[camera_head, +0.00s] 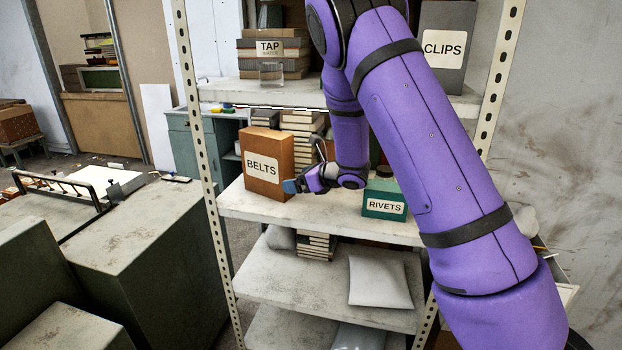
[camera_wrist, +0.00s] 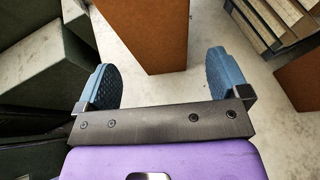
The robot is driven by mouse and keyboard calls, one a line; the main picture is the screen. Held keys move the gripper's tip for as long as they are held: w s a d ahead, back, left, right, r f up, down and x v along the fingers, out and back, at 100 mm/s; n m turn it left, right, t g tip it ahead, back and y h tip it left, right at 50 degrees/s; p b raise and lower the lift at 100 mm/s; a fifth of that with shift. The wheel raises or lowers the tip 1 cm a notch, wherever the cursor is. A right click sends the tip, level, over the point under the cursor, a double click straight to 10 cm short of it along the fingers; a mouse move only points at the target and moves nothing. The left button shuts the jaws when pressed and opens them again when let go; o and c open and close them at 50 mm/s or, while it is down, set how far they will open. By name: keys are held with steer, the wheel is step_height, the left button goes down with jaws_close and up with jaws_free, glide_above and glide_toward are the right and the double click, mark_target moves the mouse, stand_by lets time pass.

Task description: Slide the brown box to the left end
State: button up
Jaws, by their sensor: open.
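The brown box (camera_head: 262,186) labelled BELTS stands upright on the middle shelf board (camera_head: 320,213), near the left post and a little way from it. My gripper (camera_head: 291,186) is at the box's lower right side, with a blue fingertip overlapping its right edge in the head view. I cannot tell if they touch. In the wrist view, the open blue fingers (camera_wrist: 166,72) are well apart with nothing held between them. A brown face, likely the box (camera_wrist: 150,35), shows ahead between the fingers.
A green RIVETS box (camera_head: 384,198) stands to the right on the same board. Stacked books (camera_head: 300,130) are behind the brown box. The perforated left post (camera_head: 198,130) bounds the shelf. Another brown surface (camera_wrist: 300,78) is at the right of the wrist view. A grey cushion-like packet (camera_head: 380,282) lies below.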

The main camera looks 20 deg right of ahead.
mark_target(288, 199)
steer(key=shift+x, duration=2.25)
steer(key=shift+c, duration=0.2)
steer(key=c, duration=1.1)
steer(key=shift+c, duration=0.2)
steer(key=shift+a, duration=0.15)
